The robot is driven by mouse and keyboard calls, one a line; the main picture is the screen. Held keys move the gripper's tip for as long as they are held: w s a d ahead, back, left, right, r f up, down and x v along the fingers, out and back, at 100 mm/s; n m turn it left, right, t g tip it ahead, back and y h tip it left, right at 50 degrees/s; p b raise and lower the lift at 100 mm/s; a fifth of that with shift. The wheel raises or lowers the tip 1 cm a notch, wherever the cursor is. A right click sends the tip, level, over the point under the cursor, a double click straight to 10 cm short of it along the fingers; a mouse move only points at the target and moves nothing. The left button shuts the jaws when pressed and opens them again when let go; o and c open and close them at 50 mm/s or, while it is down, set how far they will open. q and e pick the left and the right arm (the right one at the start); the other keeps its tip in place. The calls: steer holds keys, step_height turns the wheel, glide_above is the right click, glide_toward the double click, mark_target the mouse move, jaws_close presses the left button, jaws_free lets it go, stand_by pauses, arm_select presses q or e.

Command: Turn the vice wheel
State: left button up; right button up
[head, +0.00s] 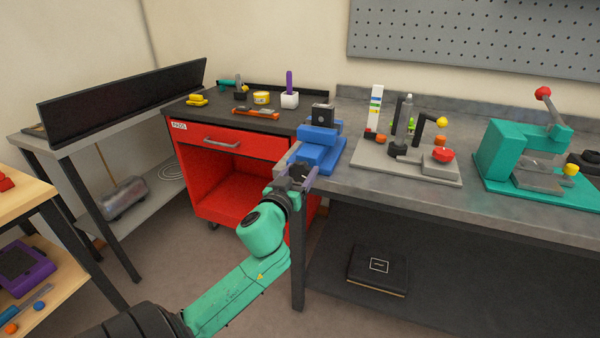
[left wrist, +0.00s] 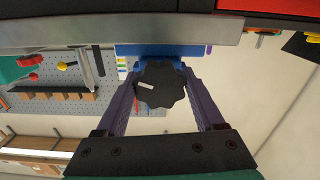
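The blue vice (head: 320,148) stands at the left front corner of the grey workbench, with a dark block on top. Its wheel (head: 299,171) is black and lobed and faces out past the bench edge. In the left wrist view the wheel (left wrist: 161,85) has a pale mark left of its middle. My left gripper (head: 296,177) is at the wheel, with its purple fingers on either side of it; in the left wrist view the gripper (left wrist: 161,88) shows no clear gap between fingers and wheel edges. My right gripper is not in view.
The red cabinet (head: 230,150) with a drawer stands left of the vice. A grey fixture (head: 410,165) and a teal press (head: 505,155) stand to the right on the bench. A dark box (head: 378,268) lies on the shelf below. The floor in front is clear.

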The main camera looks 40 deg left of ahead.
arm_select(q)
steer(key=c, duration=0.7)
steer(key=shift+m, duration=0.3)
steer(key=m+p, duration=0.2)
steer(key=m, duration=0.2)
steer(key=shift+r, duration=0.1)
steer(key=m+p, duration=0.2)
steer(key=m, duration=0.3)
steer(key=shift+m, duration=0.4)
steer(key=m+p, duration=0.1)
steer(key=m, duration=0.2)
steer(key=shift+m, duration=0.3)
steer(key=m+p, duration=0.1)
steer(key=m, duration=0.2)
steer(key=shift+m, duration=0.3)
steer(key=m+p, duration=0.1)
steer(key=m, duration=0.5)
